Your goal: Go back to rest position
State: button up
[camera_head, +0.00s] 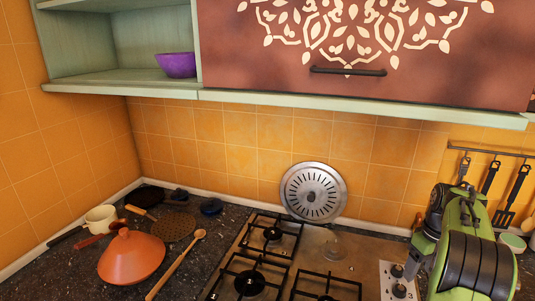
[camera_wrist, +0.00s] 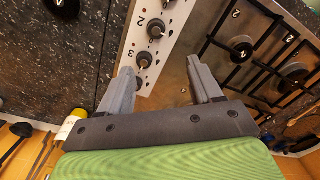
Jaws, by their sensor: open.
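My gripper (camera_wrist: 160,88) shows in the wrist view with its two grey fingers apart and nothing between them. Beyond the fingers lie the stove's numbered knob panel (camera_wrist: 148,50) and the steel hob. In the head view my green and black arm is at the lower right, beside the knob panel (camera_head: 394,282).
A gas hob (camera_head: 343,252) with black grates fills the counter's middle. An orange tagine (camera_head: 131,257), a wooden spoon (camera_head: 178,262) and pans lie left. A round metal lid (camera_head: 313,191) leans on the tiles. Utensils (camera_head: 512,194) hang right. A purple bowl (camera_head: 176,65) sits on the shelf.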

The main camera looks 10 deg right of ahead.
jog(key=s+a+r+t, duration=0.1)
jog(key=s+a+r, duration=0.1)
jog(key=a+r, duration=0.6)
jog(key=s+a+r+t, duration=0.2)
jog(key=a+r, duration=0.2)
jog(key=a, duration=0.9)
jog(key=s+a+f+t, duration=0.1)
jog(key=s+a, duration=0.4)
jog(key=s, duration=0.3)
jog(key=s+a+f+m+t, duration=0.1)
jog(key=s+a+f, duration=0.1)
jog(key=s+a, duration=0.4)
jog(key=shift+s+t, duration=0.3)
jog(key=shift+s, duration=0.8)
jog(key=shift+c, duration=0.5)
grip_shut()
